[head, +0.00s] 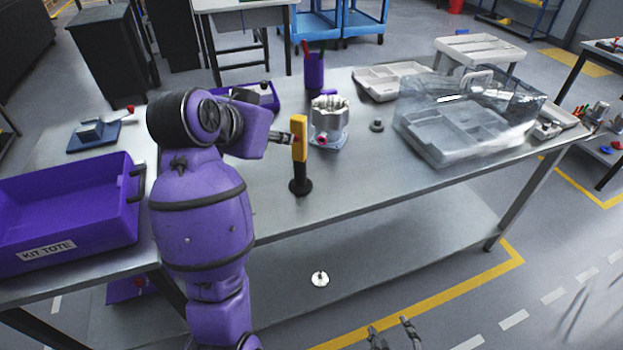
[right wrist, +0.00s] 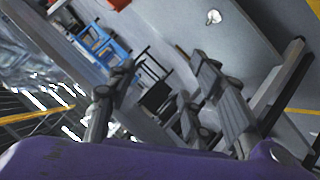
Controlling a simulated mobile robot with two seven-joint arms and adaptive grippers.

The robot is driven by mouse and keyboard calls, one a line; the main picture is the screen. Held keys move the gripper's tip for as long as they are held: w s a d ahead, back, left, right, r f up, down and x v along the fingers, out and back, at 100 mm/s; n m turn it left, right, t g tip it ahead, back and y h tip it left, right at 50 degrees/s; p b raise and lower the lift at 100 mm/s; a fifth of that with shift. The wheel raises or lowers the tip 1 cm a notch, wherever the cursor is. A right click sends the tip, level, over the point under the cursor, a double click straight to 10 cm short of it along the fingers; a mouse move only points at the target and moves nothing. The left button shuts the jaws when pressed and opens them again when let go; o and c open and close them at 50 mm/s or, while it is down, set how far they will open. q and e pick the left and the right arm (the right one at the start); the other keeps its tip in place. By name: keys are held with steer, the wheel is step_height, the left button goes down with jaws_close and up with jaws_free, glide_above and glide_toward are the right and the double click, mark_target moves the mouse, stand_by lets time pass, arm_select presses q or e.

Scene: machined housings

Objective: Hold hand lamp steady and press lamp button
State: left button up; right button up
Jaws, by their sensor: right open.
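The hand lamp (head: 299,150), with a yellow upper body and a black lower part and base, stands upright on the metal table. My left gripper (head: 282,138) is at the lamp's upper left side, mostly hidden by my purple arm. I cannot tell whether it touches or grips the lamp. My right gripper (head: 394,334) is open and empty, low in front of the table and well away from the lamp. Its spread fingers also show in the right wrist view (right wrist: 165,78).
A silver machined housing (head: 329,122) stands just right of the lamp. A purple kit tote (head: 70,215) is at left. A clear bin (head: 470,112) is at right, and a purple cup (head: 314,72) behind. The table's front right is clear. A white disc (head: 320,279) lies below.

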steer(key=w+a+r+n+t+y, duration=0.2)
steer(key=w+a+r+n+t, duration=0.2)
steer(key=w+r+n, duration=0.7)
steer(key=n+y, duration=0.7)
steer(key=n, duration=1.5)
glide_toward(303, 171)
steer(key=x, duration=0.3)
steer(key=shift+w+a+n, duration=0.35)
steer(key=shift+w+n, duration=0.3)
steer(key=shift+n, duration=0.05)
steer(key=x, duration=0.7)
steer(key=shift+c, duration=0.5)
